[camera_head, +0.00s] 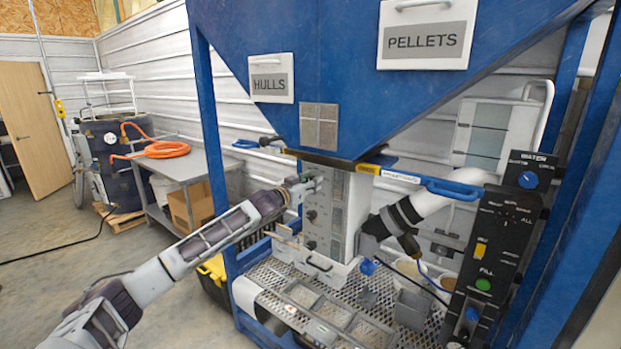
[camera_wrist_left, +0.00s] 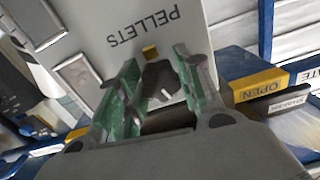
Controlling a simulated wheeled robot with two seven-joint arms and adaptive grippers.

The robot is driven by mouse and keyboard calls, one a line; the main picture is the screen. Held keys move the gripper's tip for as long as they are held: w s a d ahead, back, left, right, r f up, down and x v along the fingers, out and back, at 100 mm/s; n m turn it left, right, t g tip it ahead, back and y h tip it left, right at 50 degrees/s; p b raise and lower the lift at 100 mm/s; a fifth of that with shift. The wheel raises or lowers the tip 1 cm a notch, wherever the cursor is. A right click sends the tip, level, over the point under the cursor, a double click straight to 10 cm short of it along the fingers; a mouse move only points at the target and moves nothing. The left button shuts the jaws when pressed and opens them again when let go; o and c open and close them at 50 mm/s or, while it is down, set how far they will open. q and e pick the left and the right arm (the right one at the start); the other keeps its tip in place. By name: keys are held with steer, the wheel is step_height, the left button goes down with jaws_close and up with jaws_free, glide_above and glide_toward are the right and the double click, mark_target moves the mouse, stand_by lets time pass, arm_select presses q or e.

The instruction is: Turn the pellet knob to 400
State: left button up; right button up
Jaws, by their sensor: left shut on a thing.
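The pellet knob (camera_wrist_left: 160,80) is a dark knob with a white pointer mark, on a white panel (camera_wrist_left: 105,40) lettered PELLETS, which appears upside down in the left wrist view. My left gripper (camera_wrist_left: 158,92) has its green-padded fingers on both sides of the knob and is shut on it. In the head view my left gripper (camera_head: 304,186) is at the upper part of the white control box (camera_head: 340,205) and hides the knob. The dial numbers are not readable.
Other dark knobs (camera_head: 311,215) sit lower on the box. The blue hopper (camera_head: 340,90) is above it and a perforated grate (camera_head: 375,305) below. A yellow OPEN label (camera_wrist_left: 258,84) is near the gripper. A black control panel (camera_head: 495,255) stands at the right.

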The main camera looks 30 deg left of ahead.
arm_select(q)
steer(key=shift+r+m+p, duration=0.1)
steer(key=shift+m+p, duration=0.65)
steer(key=shift+m, duration=1.05)
steer(key=o, duration=1)
steer(key=shift+o, duration=0.2)
steer(key=shift+s, duration=0.15)
steer(key=s, duration=1.1)
steer(key=shift+s+a, duration=0.3)
steer(key=shift+a, duration=0.15)
stand_by(0.7)
